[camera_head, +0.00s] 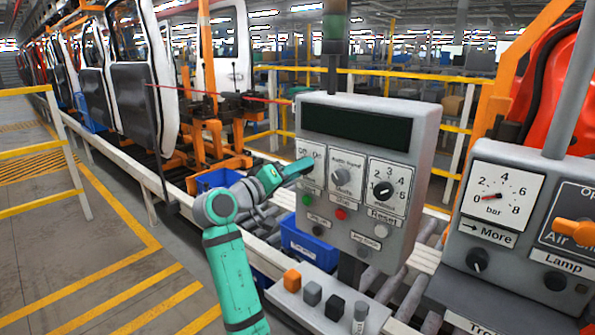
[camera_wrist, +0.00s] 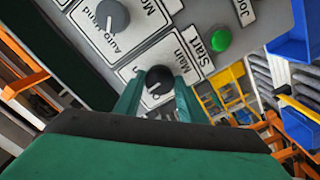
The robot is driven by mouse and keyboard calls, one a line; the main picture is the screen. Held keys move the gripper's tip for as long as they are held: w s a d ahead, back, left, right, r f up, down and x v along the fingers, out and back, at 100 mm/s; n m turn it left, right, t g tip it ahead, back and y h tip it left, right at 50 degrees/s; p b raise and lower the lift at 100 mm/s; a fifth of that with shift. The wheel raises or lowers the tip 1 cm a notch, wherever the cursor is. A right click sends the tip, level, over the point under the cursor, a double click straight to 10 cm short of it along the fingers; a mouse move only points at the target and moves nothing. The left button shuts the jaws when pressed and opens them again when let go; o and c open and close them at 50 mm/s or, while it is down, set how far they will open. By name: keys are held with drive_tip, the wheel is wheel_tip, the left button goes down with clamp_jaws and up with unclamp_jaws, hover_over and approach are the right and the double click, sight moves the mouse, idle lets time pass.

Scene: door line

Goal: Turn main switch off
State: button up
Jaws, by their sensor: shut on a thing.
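The main switch is a black knob (camera_wrist: 158,80) on a white plate marked "Main" on the grey control box (camera_head: 420,135). In the wrist view, the two green fingers of my gripper (camera_wrist: 157,96) stand on either side of this knob and are shut on it. In the head view, my gripper (camera_head: 303,167) reaches the plate (camera_head: 308,150) marked "Off" and "On" at the box's upper left. It hides the knob there. I cannot tell for sure which mark the knob points at.
Beside the main switch are a grey "Auto/Hand" knob (camera_head: 341,177) and a black numbered dial (camera_head: 383,190). Below are a green Start button (camera_head: 307,200) and a red button (camera_head: 340,214). A second box (camera_head: 520,250) with a gauge stands at right.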

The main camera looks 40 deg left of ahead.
drive_tip(key=shift+s+a+n, duration=0.1)
drive_tip(key=shift+n, duration=4.1)
drive_tip(key=o, duration=1)
drive_tip(key=shift+o, duration=0.2)
drive_tip(key=shift+r, duration=0.1)
drive_tip(key=s, duration=1)
drive_tip(key=shift+s+a, duration=0.4)
